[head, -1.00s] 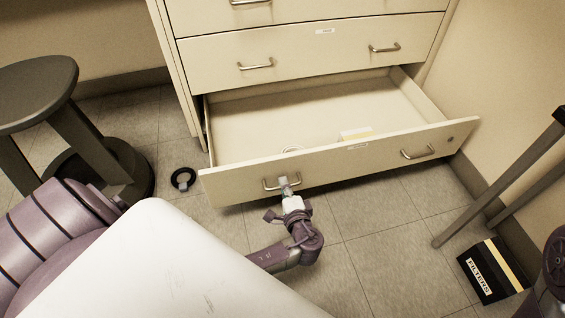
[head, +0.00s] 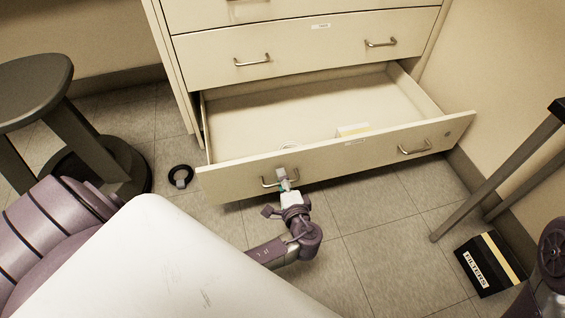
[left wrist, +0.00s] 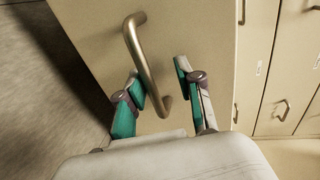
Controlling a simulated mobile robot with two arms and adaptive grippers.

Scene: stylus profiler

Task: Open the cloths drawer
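The bottom cabinet drawer (head: 330,161) stands pulled well out, its inside showing in the head view. Its label is too small to read, so I cannot tell whether it is the cloths drawer. My left gripper (head: 284,180) is at the drawer's left bar handle (head: 265,184). In the left wrist view, the fingers of the left gripper (left wrist: 160,92) are apart, with the metal handle (left wrist: 147,62) between them. The left finger is close to the bar, and a gap shows on the right. I cannot tell whether they touch. My right gripper is out of view.
Inside the drawer lie a small pale box (head: 353,130) and a ring-like item (head: 290,146). Closed drawers (head: 310,47) are above. A black FILTERS box (head: 490,264) sits on the floor at right.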

